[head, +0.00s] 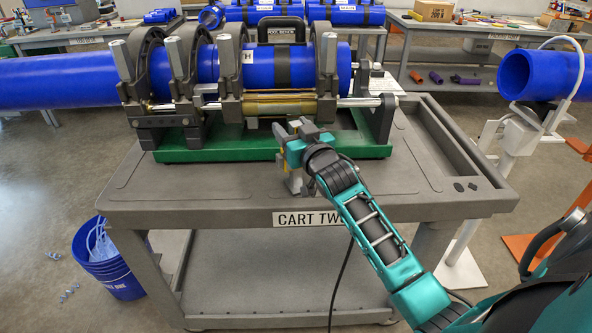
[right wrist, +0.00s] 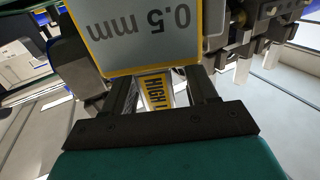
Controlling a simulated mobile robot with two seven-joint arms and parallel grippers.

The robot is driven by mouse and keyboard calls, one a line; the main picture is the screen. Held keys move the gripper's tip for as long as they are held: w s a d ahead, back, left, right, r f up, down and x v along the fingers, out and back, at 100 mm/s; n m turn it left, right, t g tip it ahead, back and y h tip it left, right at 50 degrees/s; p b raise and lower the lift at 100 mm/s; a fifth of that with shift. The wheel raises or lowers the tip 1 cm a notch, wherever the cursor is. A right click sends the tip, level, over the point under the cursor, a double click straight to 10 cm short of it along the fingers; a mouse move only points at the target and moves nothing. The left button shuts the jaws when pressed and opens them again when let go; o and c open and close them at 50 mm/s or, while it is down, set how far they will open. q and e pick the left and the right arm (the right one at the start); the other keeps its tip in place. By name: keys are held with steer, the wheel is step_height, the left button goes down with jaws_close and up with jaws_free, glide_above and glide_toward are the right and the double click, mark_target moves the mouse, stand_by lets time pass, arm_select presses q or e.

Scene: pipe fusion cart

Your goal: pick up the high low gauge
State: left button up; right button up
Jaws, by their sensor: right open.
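The high low gauge (right wrist: 165,35) fills the top middle of the right wrist view. It shows a grey face with yellow edges and "0.5 mm" upside down. A yellow label with "HIGH" on it shows between the dark fingers of my right gripper (right wrist: 164,88). My right gripper is open, with its fingers on either side of the labelled part; I cannot tell whether they touch it. In the head view my right gripper (head: 299,133) is over the cart's front middle, before the fusion machine. The gauge is not clear there. My left gripper is not in view.
The fusion machine (head: 230,75) clamps a blue pipe (head: 60,82) on a green base (head: 205,148), close behind my right gripper. The grey cart (head: 160,208) has clear top space at left and right. A blue bucket (head: 104,260) stands on the floor at left.

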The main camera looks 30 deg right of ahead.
jaws_close()
stand_by(0.5)
steer(key=shift+r, duration=0.1)
